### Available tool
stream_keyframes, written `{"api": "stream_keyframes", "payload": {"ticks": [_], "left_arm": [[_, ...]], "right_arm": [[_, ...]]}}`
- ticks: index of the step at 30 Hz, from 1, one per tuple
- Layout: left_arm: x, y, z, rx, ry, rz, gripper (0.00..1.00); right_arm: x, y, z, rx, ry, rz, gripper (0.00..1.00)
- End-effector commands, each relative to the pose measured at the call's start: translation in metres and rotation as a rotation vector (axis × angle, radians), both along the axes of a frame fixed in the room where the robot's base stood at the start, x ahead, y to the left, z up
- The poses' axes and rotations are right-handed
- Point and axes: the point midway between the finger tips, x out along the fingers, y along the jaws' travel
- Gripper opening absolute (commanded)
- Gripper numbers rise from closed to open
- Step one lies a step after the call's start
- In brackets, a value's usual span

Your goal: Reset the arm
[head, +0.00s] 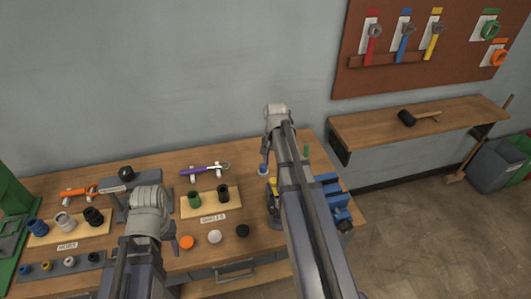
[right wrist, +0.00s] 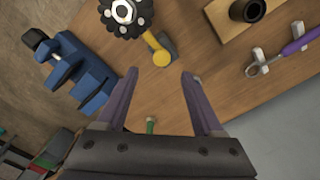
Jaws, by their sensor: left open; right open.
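My right arm reaches up from the bottom of the head view over the right part of the workbench (head: 150,265). Its gripper (head: 264,168) points down over the bench's back right part, beside a blue vise (head: 332,196). My left arm comes in at the bottom left of the head view. Its gripper (head: 173,240) points down over the bench's front and is mostly hidden behind its own wrist. Nothing shows held in it.
A purple-handled wrench (head: 204,170) rests on hooks behind a wooden board (head: 231,207) with green and black cylinders. Orange, white and black round pieces lie in front. In the right wrist view, a black toothed part (right wrist: 128,14) and the vise (right wrist: 80,75) are close by.

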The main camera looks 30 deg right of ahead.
Motion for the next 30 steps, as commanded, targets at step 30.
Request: {"api": "stream_keyframes", "payload": {"ticks": [30], "left_arm": [[0.000,0.000,-0.101,0.003,0.000,-0.013,0.50]], "right_arm": [[-0.140,0.296,-0.099,-0.072,0.088,1.299,0.69]]}}
